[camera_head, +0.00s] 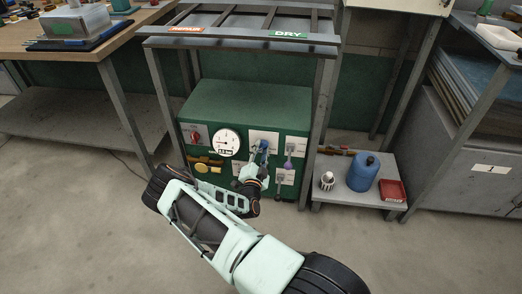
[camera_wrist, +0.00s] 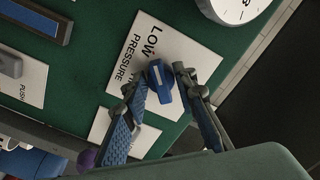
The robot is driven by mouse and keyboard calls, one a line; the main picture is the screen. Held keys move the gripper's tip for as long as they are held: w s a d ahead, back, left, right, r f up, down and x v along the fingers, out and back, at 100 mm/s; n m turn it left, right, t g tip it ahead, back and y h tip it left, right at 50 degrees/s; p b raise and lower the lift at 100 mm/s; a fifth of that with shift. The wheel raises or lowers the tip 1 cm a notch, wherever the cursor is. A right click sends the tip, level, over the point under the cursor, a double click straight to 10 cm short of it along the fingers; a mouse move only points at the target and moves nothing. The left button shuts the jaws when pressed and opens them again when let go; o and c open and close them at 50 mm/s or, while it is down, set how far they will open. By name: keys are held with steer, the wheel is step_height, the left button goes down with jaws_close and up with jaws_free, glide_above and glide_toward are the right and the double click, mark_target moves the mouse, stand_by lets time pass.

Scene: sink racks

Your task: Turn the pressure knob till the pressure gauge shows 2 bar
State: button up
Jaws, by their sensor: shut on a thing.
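The blue pressure knob (camera_wrist: 160,82) with a white mark sits on a white plate (camera_wrist: 150,58) lettered LOW and PRESSURE. My gripper (camera_wrist: 158,80) is shut on the knob, one finger on each side. In the head view, my gripper (camera_head: 262,158) reaches the blue knob (camera_head: 264,145) on the front of the green cabinet and partly hides its plate. The round white pressure gauge (camera_head: 227,142) is just left of the plate, with a small readout below its centre too small to read surely. Only the gauge's edge (camera_wrist: 235,8) shows in the wrist view.
The green cabinet (camera_head: 245,103) also carries a red knob (camera_head: 195,135), a yellow button (camera_head: 201,168) and a purple-handled control (camera_head: 289,150). A frame post (camera_head: 307,140) stands at right. A low shelf holds a blue jug (camera_head: 363,171) and a red tray (camera_head: 392,190).

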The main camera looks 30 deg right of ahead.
steer(key=shift+r, duration=0.1)
steer(key=m+p, duration=0.2)
steer(key=m, duration=0.3)
steer(key=shift+a+r+p, duration=0.1)
steer(key=shift+r+p, duration=0.05)
steer(key=shift+p, duration=0.25)
steer(key=m+p, duration=0.2)
steer(key=m, duration=0.4)
steer(key=shift+p, duration=0.35)
steer(key=shift+m, duration=0.3)
steer(key=o, duration=1.1)
steer(key=shift+o, duration=0.2)
